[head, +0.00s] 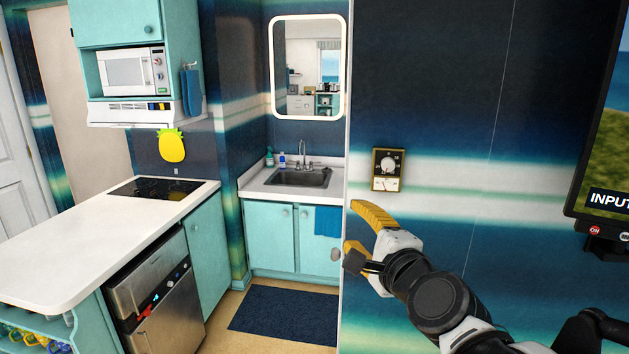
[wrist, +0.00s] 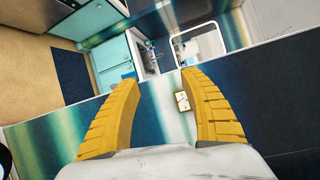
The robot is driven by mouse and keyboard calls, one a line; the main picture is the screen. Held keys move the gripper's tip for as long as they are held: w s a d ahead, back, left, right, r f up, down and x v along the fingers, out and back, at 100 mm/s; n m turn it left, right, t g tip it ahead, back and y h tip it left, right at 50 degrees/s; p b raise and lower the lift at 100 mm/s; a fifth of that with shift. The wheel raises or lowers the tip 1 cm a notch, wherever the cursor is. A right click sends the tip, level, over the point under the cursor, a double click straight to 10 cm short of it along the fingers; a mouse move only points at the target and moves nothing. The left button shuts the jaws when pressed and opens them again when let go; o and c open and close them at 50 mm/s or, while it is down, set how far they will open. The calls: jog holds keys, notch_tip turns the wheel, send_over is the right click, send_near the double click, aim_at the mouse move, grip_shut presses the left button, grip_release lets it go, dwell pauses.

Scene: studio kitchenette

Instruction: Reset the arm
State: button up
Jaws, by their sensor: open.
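My gripper (head: 352,236) is at the lower middle right of the head view, in front of the dark striped wall. Its two yellow fingers are spread apart with nothing between them. In the wrist view my gripper (wrist: 160,84) is also open, the fingers on either side of a clear gap. My arm reaches in from the lower right of the head view. A square thermostat with a dial (head: 388,169) is on the wall above my gripper. In the wrist view the thermostat (wrist: 182,101) shows beside the right finger.
A white counter (head: 95,238) with a black cooktop (head: 154,188) stands at left. A sink (head: 299,177) sits under a lit mirror (head: 307,66). A screen (head: 608,120) is at the right edge. A dark blue mat (head: 285,313) lies on the open floor.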

jog(key=s+d+f+n+g+h+b, duration=0.2)
jog(key=s+d+f+n+g, duration=0.2)
jog(key=s+f+n, duration=0.4)
jog(key=s+d+f+n+g+h+b, duration=0.2)
jog(key=s+d+f+n+g, duration=0.3)
jog(key=s+f+n, duration=0.4)
notch_tip(320, 180, down, 8)
jog(key=shift+s+d+r+b, duration=0.15)
jog(key=shift+s+d+b, duration=0.45)
jog(key=shift+s+d, duration=0.15)
